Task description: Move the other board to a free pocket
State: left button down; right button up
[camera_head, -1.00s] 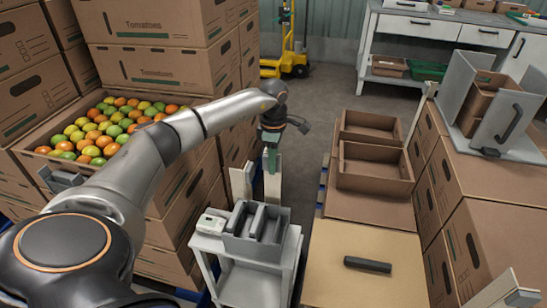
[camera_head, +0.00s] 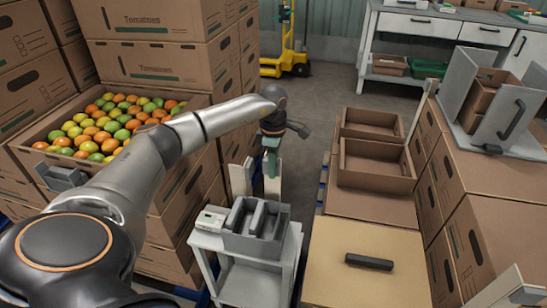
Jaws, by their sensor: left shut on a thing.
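My left gripper (camera_head: 271,150) hangs at the end of the arm, above and behind the small grey stand. It is shut on a narrow upright board (camera_head: 272,188). The board looks cream below with green near the jaws, but it is small and partly hidden. A grey slotted rack (camera_head: 246,243) sits on the stand, in front of and below the gripper. Its upright dividers leave dark gaps; I cannot tell which pockets hold anything. A cream upright piece (camera_head: 238,180) stands left of the gripper.
A small white device (camera_head: 211,218) sits left of the rack. Open brown trays (camera_head: 378,178) and a tan surface bearing a black bar (camera_head: 369,262) are right. Floor shows behind the gripper.

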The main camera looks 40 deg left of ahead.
pick_arm(q)
jog(key=shift+f, duration=0.55)
jog(key=shift+f+b, duration=0.35)
jog(key=shift+b, duration=0.1)
notch_tip(320, 180, down, 3)
jog(key=shift+f+b, duration=0.1)
jog(key=shift+b, duration=0.8)
jog(key=c, duration=0.6)
grip_release()
